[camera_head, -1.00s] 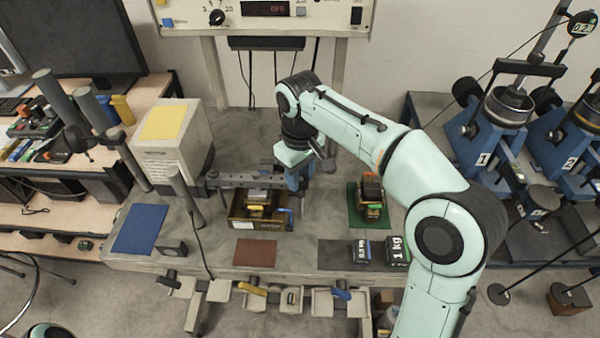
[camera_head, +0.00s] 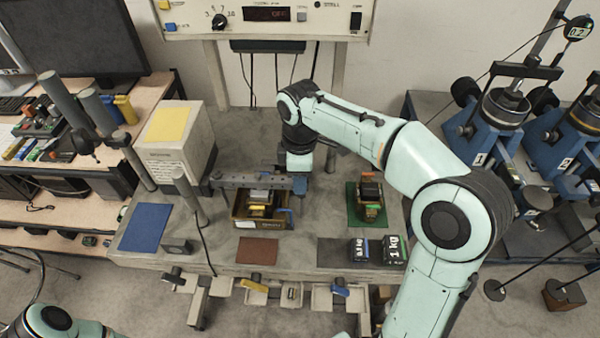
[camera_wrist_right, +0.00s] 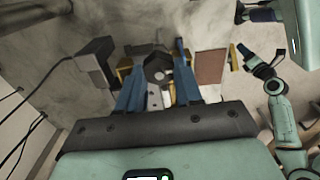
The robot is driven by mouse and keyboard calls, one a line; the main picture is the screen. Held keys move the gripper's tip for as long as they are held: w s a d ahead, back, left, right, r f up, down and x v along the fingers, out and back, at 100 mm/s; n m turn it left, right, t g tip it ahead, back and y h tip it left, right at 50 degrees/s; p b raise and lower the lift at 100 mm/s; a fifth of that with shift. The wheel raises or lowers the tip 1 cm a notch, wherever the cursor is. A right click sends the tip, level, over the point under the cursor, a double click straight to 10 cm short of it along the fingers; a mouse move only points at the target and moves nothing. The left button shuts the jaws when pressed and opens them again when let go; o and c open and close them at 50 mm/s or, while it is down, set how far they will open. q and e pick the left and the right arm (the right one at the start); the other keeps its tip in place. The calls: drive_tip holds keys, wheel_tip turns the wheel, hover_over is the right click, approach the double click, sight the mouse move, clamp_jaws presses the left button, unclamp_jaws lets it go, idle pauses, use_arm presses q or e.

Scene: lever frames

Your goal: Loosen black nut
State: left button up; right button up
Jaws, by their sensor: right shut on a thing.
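My right gripper (camera_head: 299,186) is low over the bench at the right end of a grey horizontal bar (camera_head: 240,181). In the right wrist view its two blue fingers (camera_wrist_right: 158,82) stand on either side of a dark hexagonal black nut (camera_wrist_right: 158,66) and are shut on it. In the head view the gripper hides the nut. My left arm shows only in part at the lower left of the head view. In the right wrist view my left gripper (camera_wrist_right: 263,65) is small and dark, apart from the nut; its jaws are unclear.
A brass-coloured tray (camera_head: 262,224) sits under the bar. A green mat (camera_head: 354,214) with a small device, black weights (camera_head: 393,250), a brown mat (camera_head: 257,251) and a blue mat (camera_head: 145,227) lie around it. A white box (camera_head: 180,146) stands left.

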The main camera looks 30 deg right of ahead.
drive_tip(key=n, duration=0.4)
drive_tip(key=shift+n, duration=0.3)
drive_tip(key=shift+s+n, duration=0.1)
drive_tip(key=shift+n, duration=1.9)
drive_tip(key=o, duration=1.1)
drive_tip(key=shift+c, duration=0.2)
drive_tip(key=shift+r, duration=0.1)
wheel_tip(320, 180, up, 13)
drive_tip(key=shift+r, duration=0.15)
